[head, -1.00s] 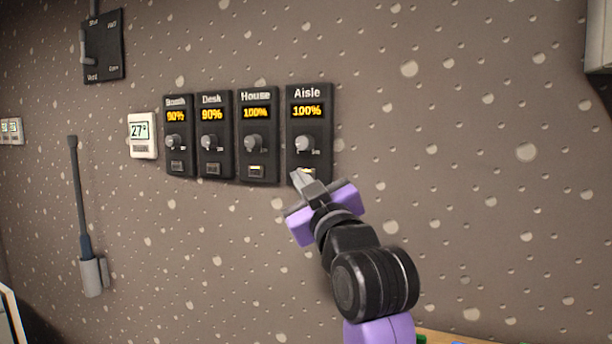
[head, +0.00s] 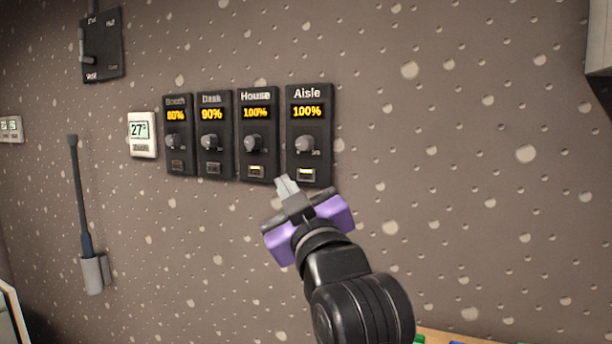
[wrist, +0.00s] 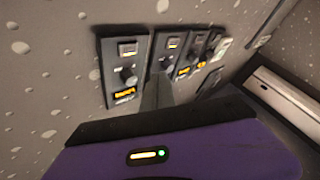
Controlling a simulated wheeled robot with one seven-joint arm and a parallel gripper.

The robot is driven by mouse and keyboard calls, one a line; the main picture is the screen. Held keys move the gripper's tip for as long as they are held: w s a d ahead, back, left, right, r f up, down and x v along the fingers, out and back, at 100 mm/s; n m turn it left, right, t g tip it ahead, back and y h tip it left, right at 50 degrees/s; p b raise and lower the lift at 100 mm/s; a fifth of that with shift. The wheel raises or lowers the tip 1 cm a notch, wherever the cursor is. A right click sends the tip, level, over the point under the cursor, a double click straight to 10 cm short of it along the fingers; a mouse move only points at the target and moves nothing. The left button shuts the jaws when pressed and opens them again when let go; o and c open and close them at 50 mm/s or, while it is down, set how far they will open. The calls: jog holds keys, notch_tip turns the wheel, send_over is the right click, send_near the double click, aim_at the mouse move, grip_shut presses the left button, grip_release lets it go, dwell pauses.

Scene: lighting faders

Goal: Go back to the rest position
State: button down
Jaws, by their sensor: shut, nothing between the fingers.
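My gripper (head: 286,184), purple and black with grey fingers, is shut and empty. In the head view its fingertips are in front of the wall, just below the gap between the House fader (head: 257,136) and the Aisle fader (head: 309,135). Both read 100% and show a lit yellow button. The Desk fader (head: 214,135) reads 90%. The first fader (head: 179,136), its label blurred, seems to read 80% or 90%. In the wrist view the closed fingers (wrist: 158,88) point toward the panels, and the Aisle panel (wrist: 125,70) stands left of them. Whether the fingers touch anything is hard to tell.
A thermostat (head: 142,135) reading 27° is left of the panels. A grey holder (head: 94,273) with a dark rod and a black lever switch (head: 102,46) are on the left wall. A grey box (head: 599,38) juts out at upper right. The wall right of Aisle is bare.

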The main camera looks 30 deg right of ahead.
dwell(0.4)
notch_tip(320, 180, up, 4)
jog(key=s+m+t, duration=0.1)
jog(key=s+t, duration=0.1)
jog(key=s+a+f+y, duration=0.15)
jog(key=s+f, duration=0.35)
jog(key=f, duration=0.5)
jog(key=s+a+f+m+g+y, duration=0.1)
jog(key=s+a+f, duration=0.1)
jog(key=s+f, duration=0.55)
jog(key=s+a+f+y, duration=0.1)
jog(key=s+f+y, duration=0.15)
jog(key=f, duration=0.85)
jog(key=s+f+g, duration=0.3)
jog(key=s+f, duration=0.5)
jog(key=s, duration=0.5)
jog(key=s+f+m+g+h, duration=0.1)
jog(key=s+f+g, duration=0.3)
jog(key=s+f, duration=0.5)
jog(key=s, duration=0.4)
jog(key=shift+a+f, duration=0.15)
jog(key=shift+f, duration=0.05)
